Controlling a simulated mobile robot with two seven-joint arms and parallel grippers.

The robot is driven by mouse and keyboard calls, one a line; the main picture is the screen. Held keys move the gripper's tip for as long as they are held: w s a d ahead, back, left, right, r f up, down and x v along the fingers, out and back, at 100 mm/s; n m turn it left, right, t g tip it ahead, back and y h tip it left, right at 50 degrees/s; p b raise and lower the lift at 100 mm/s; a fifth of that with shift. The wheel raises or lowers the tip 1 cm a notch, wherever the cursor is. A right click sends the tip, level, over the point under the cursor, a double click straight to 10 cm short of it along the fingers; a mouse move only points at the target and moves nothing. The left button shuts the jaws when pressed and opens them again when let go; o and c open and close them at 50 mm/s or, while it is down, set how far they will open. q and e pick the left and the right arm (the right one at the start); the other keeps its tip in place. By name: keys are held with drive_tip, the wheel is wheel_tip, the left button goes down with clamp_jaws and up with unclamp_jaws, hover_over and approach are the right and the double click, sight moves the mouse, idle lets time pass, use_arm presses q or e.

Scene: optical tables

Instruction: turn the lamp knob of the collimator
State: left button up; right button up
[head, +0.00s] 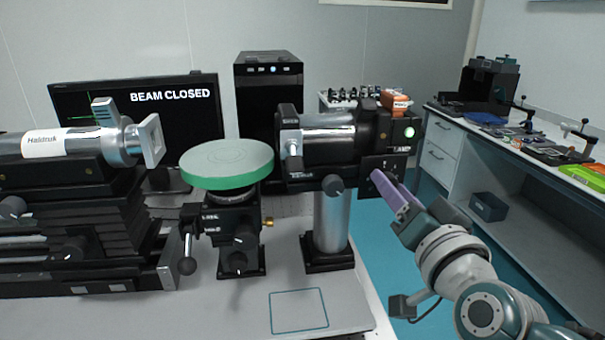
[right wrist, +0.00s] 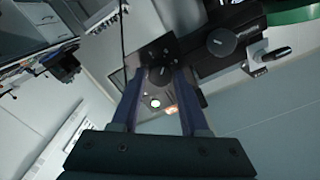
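The collimator (head: 328,138) is a dark and silver tube on a thick post, with a black lamp housing (head: 398,115) marked LAMP and a lit pale-green indicator (head: 410,132) at its right end. A dark panel (head: 371,163) hangs below the housing. In the right wrist view, a round dark knob (right wrist: 160,76) on the panel sits between my fingertips, with the lit indicator (right wrist: 155,103) nearby. My right gripper (head: 380,183) has purple fingers, spread apart, reaching toward the panel. It also shows in the right wrist view (right wrist: 160,72). Contact with the knob cannot be told. My left gripper is out of view.
Another round knob (head: 333,185) is under the collimator tube. A green-rimmed round table (head: 228,165) stands left of it, with a silver-ended instrument (head: 70,143) farther left. The monitor (head: 150,125) reads BEAM CLOSED. A side bench (head: 450,128) stands right, beyond open floor.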

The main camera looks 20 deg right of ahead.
drive_tip(key=o, duration=0.3)
drive_tip(key=v, duration=1)
drive_tip(key=shift+a, duration=0.1)
